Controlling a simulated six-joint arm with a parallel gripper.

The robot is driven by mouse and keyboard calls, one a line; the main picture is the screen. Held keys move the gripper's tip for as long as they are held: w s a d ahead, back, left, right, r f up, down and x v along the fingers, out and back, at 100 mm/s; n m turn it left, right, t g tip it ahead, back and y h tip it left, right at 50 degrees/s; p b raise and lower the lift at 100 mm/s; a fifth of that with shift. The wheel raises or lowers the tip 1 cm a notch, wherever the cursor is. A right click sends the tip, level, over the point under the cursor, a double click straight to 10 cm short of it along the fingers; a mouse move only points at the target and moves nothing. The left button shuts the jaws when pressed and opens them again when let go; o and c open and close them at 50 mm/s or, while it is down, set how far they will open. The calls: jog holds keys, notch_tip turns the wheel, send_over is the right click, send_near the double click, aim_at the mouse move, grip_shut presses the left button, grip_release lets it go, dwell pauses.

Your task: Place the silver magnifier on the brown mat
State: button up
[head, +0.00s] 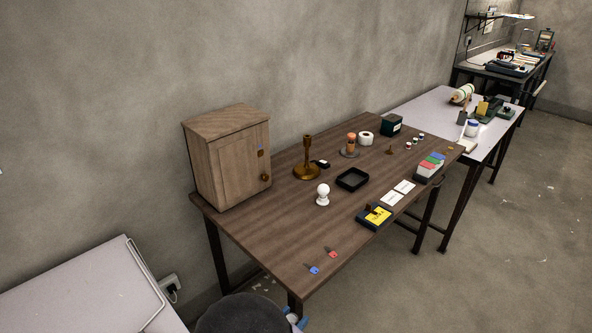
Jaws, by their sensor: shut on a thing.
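I cannot make out a silver magnifier anywhere in the head view. I also see no distinct brown mat; the brown surface in view is the wooden table top (262,232). My gripper is not in view, so its jaws and anything in them are hidden. A dark rounded shape and a small blue and white part show at the bottom edge; they may belong to my own body.
A wooden cabinet (228,158) stands at the table's left end. A brass candlestick (307,160), black tray (352,179), white round-topped figure (323,195), yellow-and-black box (375,217) and card box (430,167) stand on it. Blue (313,269) and red (332,253) tags lie in front.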

jog(key=d+r+m+g+h+p, duration=0.1)
jog(key=d+m+h+p, duration=0.1)
jog(key=d, duration=0.6)
jog(key=w+d+m+g+h+p, duration=0.1)
jog(key=d+m+g+h+p, duration=0.1)
jog(key=d, duration=0.6)
jog(key=shift+w+d+r+m, duration=0.15)
jog(key=shift+d+r+m, duration=0.15)
jog(key=shift+d+r, duration=0.1)
